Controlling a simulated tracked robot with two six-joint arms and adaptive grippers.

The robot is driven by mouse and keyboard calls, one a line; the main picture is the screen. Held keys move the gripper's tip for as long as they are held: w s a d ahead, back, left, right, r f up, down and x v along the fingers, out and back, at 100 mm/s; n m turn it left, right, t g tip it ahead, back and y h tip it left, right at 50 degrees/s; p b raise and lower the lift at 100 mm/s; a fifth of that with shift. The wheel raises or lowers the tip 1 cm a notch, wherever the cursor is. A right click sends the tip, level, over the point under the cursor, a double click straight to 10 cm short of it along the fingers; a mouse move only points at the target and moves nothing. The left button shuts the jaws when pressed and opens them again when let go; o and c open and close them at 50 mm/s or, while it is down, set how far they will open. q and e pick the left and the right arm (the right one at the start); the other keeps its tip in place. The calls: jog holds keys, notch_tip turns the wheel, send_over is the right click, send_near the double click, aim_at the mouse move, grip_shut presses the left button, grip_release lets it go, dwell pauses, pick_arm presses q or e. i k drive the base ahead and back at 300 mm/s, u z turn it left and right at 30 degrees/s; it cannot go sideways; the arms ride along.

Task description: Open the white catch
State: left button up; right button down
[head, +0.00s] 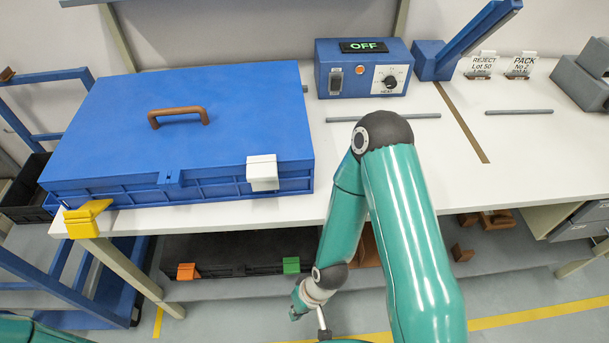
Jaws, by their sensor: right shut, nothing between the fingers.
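The white catch (262,173) sits at the front edge of the blue case (105,130), toward its right end. It folds over the lid's rim and down the front side. A yellow catch (86,217) at the case's front left corner sticks outward from the case. The lid lies flat and has a brown handle (178,116). My right gripper (322,326) is low at the bottom edge of the head view, in front of and below the table, well apart from the white catch. It is shut and only partly shown. My left gripper is out of view.
A blue lever stand (433,60), grey rods and two signs are at the right. A dark bin (230,260) with orange and green clips is below the table.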

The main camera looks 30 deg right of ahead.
aim_at(261, 170)
jog(key=u, duration=0.85)
jog(key=i, duration=0.15)
jog(key=z, duration=2.6)
jog(key=k, duration=0.5)
jog(key=z, duration=1.1)
jog(key=i, duration=0.1)
jog(key=u, duration=2.65)
jog(key=k, duration=0.3)
jog(key=z, duration=0.45)
jog(key=i, duration=0.95)
jog(key=z, duration=0.25)
